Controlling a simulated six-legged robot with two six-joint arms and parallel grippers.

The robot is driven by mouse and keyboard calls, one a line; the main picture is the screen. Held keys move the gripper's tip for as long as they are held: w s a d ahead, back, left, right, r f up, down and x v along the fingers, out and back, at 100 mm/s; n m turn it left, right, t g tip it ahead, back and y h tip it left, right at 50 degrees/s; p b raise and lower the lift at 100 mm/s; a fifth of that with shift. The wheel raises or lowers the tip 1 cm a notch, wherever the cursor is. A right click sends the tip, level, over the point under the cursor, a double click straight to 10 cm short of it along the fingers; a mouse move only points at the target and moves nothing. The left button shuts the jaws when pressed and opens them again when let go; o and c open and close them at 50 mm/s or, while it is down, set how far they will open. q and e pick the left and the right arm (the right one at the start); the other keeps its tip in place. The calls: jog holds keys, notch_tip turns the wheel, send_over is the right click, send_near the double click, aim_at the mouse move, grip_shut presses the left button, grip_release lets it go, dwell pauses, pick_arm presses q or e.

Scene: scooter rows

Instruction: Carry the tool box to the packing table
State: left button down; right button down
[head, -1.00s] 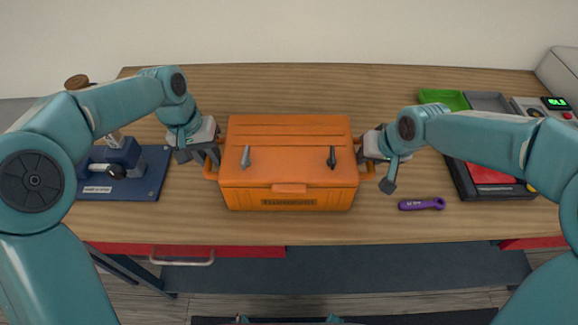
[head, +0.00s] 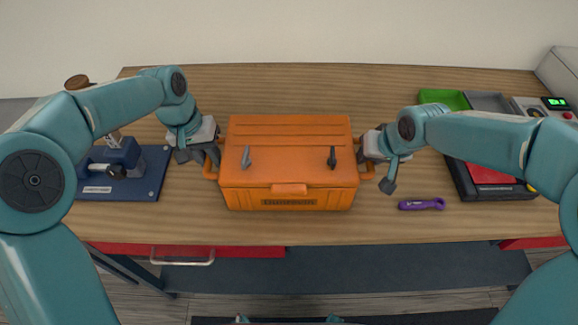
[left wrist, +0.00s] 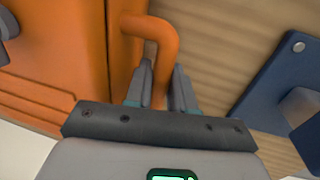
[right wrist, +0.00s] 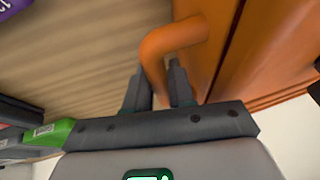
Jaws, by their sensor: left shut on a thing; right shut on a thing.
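I cannot tell which table is the packing table.
A blue plate with a clamp-like fixture (head: 125,175) is left of the box. A purple tool (head: 422,204) lies to the right. A green tray (head: 443,98), a red and black tray (head: 490,178) and a device with a green display (head: 555,103) stand further right.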

jog(key=shift+r, duration=0.1)
dwell(0.3)
